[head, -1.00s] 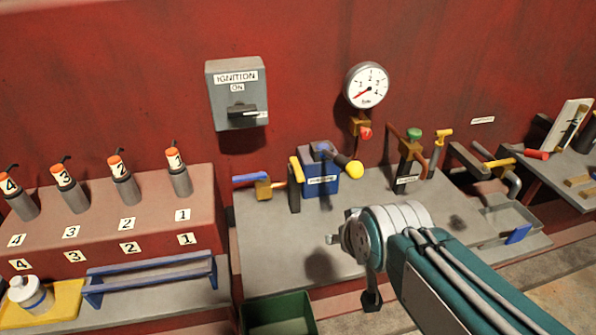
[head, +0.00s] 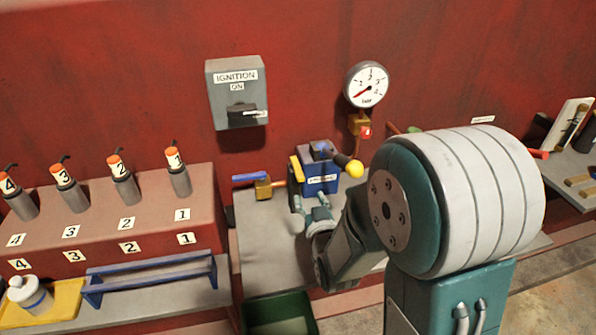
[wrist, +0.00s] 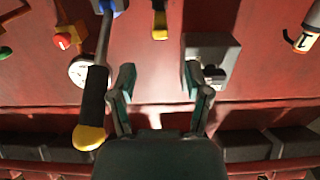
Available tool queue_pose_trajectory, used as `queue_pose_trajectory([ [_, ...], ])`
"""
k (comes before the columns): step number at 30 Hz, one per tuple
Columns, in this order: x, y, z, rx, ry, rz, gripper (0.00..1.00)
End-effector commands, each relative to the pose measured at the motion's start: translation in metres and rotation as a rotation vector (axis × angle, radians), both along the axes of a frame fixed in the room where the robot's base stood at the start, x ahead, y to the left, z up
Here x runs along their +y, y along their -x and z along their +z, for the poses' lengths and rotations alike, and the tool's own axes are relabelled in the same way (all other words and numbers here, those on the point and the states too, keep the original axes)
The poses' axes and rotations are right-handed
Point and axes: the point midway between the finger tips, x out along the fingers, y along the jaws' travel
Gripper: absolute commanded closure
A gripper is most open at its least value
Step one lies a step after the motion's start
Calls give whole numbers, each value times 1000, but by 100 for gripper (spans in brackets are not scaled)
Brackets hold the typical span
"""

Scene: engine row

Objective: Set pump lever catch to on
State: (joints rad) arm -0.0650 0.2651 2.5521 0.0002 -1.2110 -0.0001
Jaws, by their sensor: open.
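The blue pump box (head: 322,180) stands on the grey bench by the red wall. Its lever points right and ends in a yellow knob (head: 354,169); in the wrist view the lever's black grip (wrist: 95,92) and yellow end lie left of my gripper. A yellow upright piece (head: 297,169), perhaps the catch, is at the box's left side; a yellow piece (wrist: 160,20) shows top centre in the wrist view. My gripper (head: 311,203) is open and empty, in front of the box in the head view. Its fingers (wrist: 162,92) are wide apart. The catch's setting cannot be read.
The ignition box (head: 237,95) and gauge (head: 367,85) hang on the wall above. A blue-handled brass valve (head: 263,187) is left of the pump. A green bin (head: 280,312) is below. My arm hides the bench's right part.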

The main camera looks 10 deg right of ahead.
Motion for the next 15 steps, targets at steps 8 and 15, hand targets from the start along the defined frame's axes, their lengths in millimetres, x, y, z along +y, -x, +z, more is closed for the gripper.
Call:
queue_pose_trajectory([
  [8, 2, -13, -2, -37, -2, 2, 37],
  [15, 5, -56, -2, -37, -2, 2, 37],
])
